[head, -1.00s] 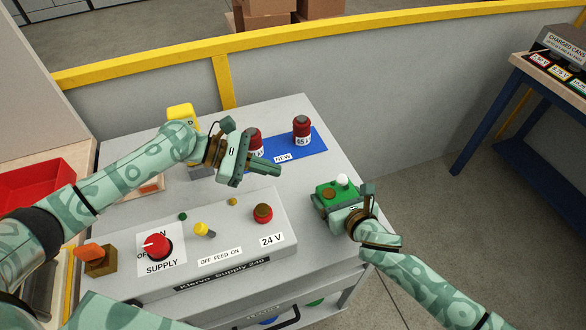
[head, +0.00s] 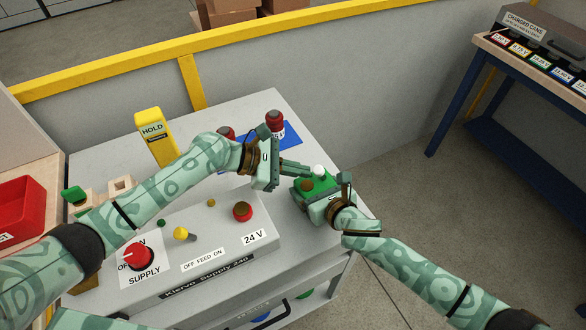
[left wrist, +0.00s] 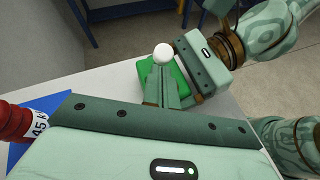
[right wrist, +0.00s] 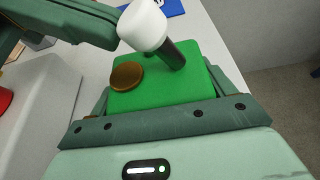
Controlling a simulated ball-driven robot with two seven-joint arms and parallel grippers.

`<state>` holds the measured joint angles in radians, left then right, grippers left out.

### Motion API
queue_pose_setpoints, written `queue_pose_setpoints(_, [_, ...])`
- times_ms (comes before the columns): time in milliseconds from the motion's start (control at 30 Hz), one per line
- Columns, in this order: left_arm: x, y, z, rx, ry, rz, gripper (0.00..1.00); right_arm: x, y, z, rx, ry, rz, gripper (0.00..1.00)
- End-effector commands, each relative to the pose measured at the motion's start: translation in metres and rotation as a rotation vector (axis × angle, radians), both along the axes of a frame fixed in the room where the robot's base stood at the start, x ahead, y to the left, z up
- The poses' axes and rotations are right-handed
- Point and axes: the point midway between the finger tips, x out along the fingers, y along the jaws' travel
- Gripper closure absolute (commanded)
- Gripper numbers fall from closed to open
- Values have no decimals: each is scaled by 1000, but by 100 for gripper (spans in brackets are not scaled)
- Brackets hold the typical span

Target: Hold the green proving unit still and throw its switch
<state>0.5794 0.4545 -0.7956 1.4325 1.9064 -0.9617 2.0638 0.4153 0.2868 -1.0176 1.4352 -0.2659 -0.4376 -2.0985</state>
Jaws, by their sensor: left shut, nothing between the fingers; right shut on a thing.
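The green proving unit (head: 322,186) sits on the grey bench top at its right side. My right gripper (head: 312,200) is shut on the unit; its fingers show on both sides of the green body in the right wrist view (right wrist: 160,90). The switch is a dark lever with a white knob (right wrist: 143,25), tilted to the upper left there. A brown round button (right wrist: 127,76) sits beside it. My left gripper (head: 305,170) is shut and empty, its fingertips close to the white knob. In the left wrist view the tips (left wrist: 165,70) appear just below the knob (left wrist: 163,53); contact cannot be told.
The grey supply box (head: 205,235) with a red rotary knob (head: 138,256) and a yellow toggle stands left of the unit. A yellow HOLD block (head: 156,138) stands at the back left.

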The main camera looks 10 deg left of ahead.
Motion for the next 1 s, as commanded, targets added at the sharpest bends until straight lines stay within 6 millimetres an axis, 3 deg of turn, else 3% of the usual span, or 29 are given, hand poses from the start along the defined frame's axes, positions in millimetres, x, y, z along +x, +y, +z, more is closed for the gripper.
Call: queue_pose_setpoints(1000, [5,-7,9,0,0,-1,100,0,0,-1,-2,0,-1,49])
